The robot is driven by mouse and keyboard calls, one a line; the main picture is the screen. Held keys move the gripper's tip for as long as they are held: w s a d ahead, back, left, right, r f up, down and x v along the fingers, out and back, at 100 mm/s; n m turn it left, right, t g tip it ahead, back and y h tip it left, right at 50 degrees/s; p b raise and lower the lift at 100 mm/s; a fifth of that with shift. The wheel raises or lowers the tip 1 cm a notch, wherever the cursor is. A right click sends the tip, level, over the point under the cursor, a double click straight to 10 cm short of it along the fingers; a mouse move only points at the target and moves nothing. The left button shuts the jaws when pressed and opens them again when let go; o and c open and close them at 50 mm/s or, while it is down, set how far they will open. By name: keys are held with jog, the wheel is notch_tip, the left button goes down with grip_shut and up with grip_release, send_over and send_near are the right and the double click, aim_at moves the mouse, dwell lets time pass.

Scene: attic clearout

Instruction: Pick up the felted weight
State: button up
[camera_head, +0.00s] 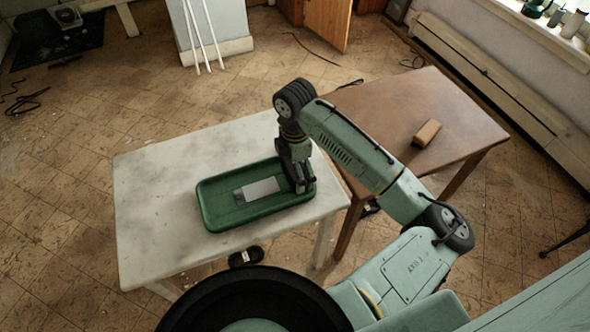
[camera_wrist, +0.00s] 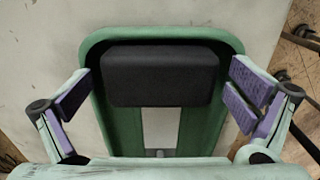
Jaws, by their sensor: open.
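A black, soft-edged block, which looks like the felted weight (camera_wrist: 160,75), lies at one end of the green tray (camera_wrist: 232,45) in the wrist view. My open gripper (camera_wrist: 160,95) has its purple-padded fingers on either side of the block, with clear gaps. In the head view my gripper (camera_head: 299,182) points down over the right end of the green tray (camera_head: 215,215). There I cannot tell the block from the dark gripper parts. A pale grey plate (camera_head: 260,189) lies in the tray's middle.
The tray stands on a worn white table (camera_head: 155,195), bare on its left. A brown table (camera_head: 395,100) adjoins it, with a small tan block (camera_head: 427,133) on it. White poles (camera_head: 203,35) lean at the back.

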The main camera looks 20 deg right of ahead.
jog(key=c, duration=2)
jog(key=shift+o, duration=0.2)
jog(key=shift+r, duration=0.2)
